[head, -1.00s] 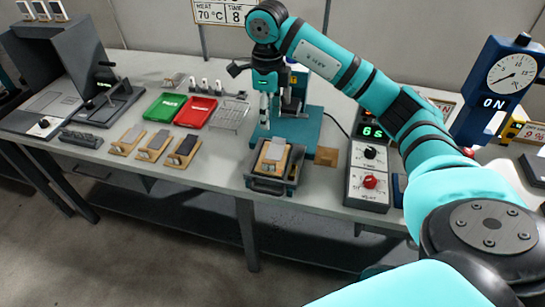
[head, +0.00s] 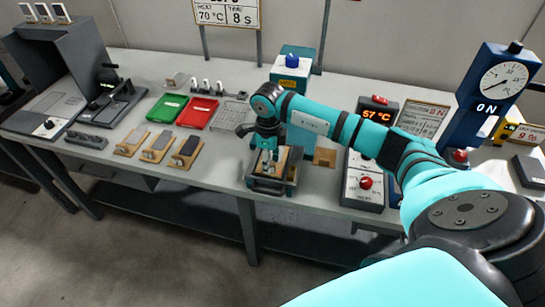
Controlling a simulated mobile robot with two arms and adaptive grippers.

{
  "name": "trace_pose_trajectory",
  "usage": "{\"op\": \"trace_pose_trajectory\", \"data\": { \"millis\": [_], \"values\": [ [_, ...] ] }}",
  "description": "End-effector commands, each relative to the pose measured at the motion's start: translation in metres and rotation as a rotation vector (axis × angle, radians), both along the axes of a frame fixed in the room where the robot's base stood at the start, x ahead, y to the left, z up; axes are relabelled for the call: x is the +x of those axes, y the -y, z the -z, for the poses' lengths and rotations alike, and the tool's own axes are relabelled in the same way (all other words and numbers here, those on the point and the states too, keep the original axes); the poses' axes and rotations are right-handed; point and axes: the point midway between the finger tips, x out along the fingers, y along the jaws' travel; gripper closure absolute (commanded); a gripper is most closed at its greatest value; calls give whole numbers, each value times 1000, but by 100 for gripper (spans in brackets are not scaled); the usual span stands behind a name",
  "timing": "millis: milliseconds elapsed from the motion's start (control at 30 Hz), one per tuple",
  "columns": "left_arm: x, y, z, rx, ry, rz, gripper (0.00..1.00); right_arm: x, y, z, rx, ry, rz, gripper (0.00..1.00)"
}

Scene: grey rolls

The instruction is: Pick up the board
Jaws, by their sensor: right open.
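A small wooden board (head: 282,160) lies in the dark open tray (head: 268,190) at the front of the teal press on the bench. In the earlier picture a grey pad shows on it; now my gripper covers much of it. My right gripper (head: 268,156) points down over this board, its open fingers at or just above it. Whether the fingers touch the board cannot be told. My left gripper is not in view.
Several similar boards with grey pads (head: 157,146) lie to the left. Behind them are a green tray (head: 167,107), a red tray (head: 197,112) and a wire rack (head: 231,114). A control box (head: 363,184) stands to the right of the press.

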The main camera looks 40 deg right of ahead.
Motion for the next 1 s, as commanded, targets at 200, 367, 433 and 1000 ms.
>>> {"op": "trace_pose_trajectory", "data": {
  "millis": [200, 367, 433, 1000],
  "values": [
    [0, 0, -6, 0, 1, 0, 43, 0, 0, 19, 1, -1, 1, 60],
    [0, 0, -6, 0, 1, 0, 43, 1, 0, 20, 0, 1, 0, 60],
    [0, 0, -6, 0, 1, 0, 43, 1, 0, 20, 0, 1, 0, 62],
    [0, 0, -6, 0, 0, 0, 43, 1, 0, 19, 0, 1, 1, 100]
  ]
}}
